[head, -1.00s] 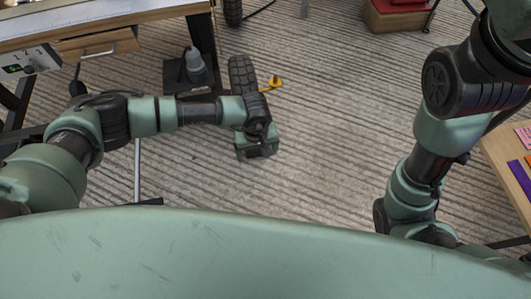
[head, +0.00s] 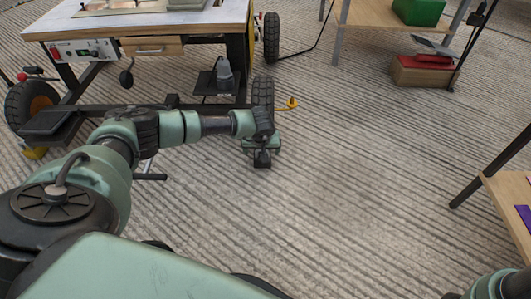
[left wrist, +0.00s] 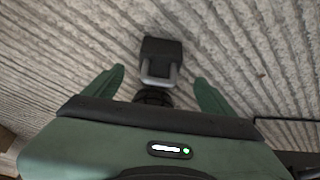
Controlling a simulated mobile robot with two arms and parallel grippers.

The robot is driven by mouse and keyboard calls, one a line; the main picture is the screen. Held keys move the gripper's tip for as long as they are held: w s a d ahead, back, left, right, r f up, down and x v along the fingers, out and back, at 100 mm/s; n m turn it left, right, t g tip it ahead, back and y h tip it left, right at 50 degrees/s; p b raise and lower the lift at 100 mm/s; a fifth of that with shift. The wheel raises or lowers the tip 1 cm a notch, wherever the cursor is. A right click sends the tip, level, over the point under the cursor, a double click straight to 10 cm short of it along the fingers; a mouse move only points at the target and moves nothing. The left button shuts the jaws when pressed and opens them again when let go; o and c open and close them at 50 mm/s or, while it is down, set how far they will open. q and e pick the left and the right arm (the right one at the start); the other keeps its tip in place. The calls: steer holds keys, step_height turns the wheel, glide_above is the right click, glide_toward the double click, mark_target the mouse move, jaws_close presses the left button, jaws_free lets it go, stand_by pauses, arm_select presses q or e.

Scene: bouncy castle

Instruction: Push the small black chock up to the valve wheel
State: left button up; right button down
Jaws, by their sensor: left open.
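The small black chock (left wrist: 161,49) lies on the ridged floor in the left wrist view, with a grey loop handle on its near side. My left gripper (left wrist: 160,76) is open, its green fingers spread to either side of the handle, with the chock's body just beyond the tips. Nothing is gripped. In the head view my left gripper (head: 262,147) is low over the floor in front of a black tyre (head: 263,91), and a dark piece under it may be the chock. A yellow fitting (head: 290,104) is beside this tyre; I cannot tell if it is the valve. My right gripper is out of view.
A workbench cart (head: 140,22) with a drawer and wheels stands behind my left arm. A grey bottle (head: 224,74) is on its low shelf. A wooden box (head: 420,72) is at the back right, and a wooden table (head: 510,195) at the right edge. The middle floor is clear.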

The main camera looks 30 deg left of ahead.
mark_target(257, 161)
arm_select(q)
steer(key=shift+f, duration=0.1)
steer(key=b+x, duration=0.6)
steer(key=x, duration=0.1)
steer(key=shift+f, duration=0.3)
